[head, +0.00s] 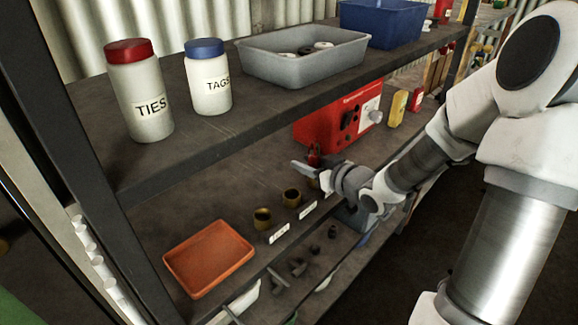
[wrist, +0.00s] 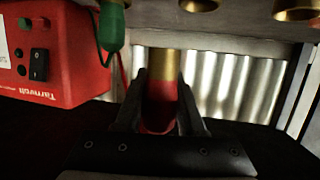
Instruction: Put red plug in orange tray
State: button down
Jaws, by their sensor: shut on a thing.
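The red plug (wrist: 158,115), with a brass-coloured end, is between the two fingers of my gripper (wrist: 160,95) in the wrist view. My gripper is shut on it. In the head view my gripper (head: 313,170) is above the lower shelf, in front of the red box, and a small red part of the plug (head: 313,155) shows at its fingers. The orange tray (head: 165,262) lies on the lower shelf at front left, apart from my gripper. Its floor looks empty.
Brass sockets (head: 262,218) stand between the tray and my gripper, with labels at the shelf edge. A red box (head: 325,128) stands behind. A green plug (wrist: 112,28) shows in the wrist view. The upper shelf (head: 225,130) overhangs, carrying jars and a grey bin (head: 300,68).

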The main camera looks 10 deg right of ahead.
jog(key=s+d+r+p, duration=0.2)
jog(key=s+d+r, duration=0.1)
jog(key=d+r, duration=0.15)
jog(key=a+f+m+h, duration=0.1)
jog(key=a+f, duration=0.1)
jog(key=a, duration=0.6)
jog(key=shift+f+t+h, duration=0.2)
jog(key=shift+t+h, duration=0.1)
